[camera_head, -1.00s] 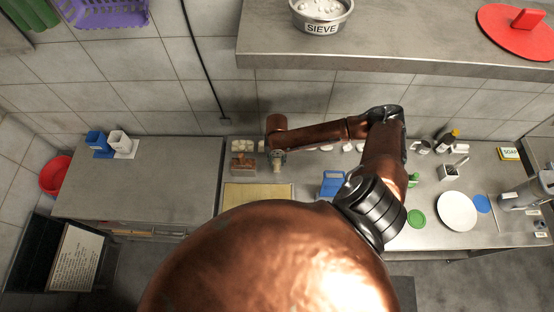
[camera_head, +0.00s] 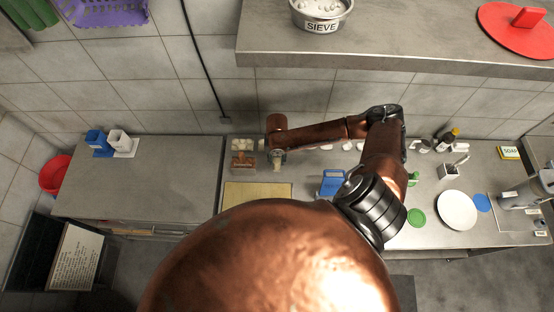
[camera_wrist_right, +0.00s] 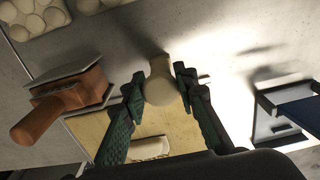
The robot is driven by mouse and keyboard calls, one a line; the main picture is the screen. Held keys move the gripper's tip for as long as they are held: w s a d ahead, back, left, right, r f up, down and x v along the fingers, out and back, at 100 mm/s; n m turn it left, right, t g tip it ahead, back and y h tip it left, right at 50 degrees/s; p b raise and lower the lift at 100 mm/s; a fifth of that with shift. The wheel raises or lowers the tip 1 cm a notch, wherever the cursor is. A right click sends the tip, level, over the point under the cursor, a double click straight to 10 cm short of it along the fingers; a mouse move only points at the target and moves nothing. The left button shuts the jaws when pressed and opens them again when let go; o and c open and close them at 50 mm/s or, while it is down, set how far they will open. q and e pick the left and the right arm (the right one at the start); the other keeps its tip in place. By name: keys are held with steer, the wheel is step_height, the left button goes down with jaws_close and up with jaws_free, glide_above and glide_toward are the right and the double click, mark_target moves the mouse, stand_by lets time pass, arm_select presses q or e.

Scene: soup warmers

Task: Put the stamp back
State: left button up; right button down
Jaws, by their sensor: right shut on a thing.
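My left gripper is not in view.
A wooden board (camera_head: 257,191) with a pale piece (camera_wrist_right: 150,148) on it lies in front. Trays of pale balls (camera_wrist_right: 33,16) are behind. A blue holder (camera_head: 332,182) stands to the right. The left counter (camera_head: 165,185) is mostly clear.

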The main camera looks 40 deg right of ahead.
steer(key=shift+f, duration=0.1)
steer(key=c, duration=1.5)
jaws_free()
steer(key=shift+o, duration=0.2)
step_height(320, 180, up, 12)
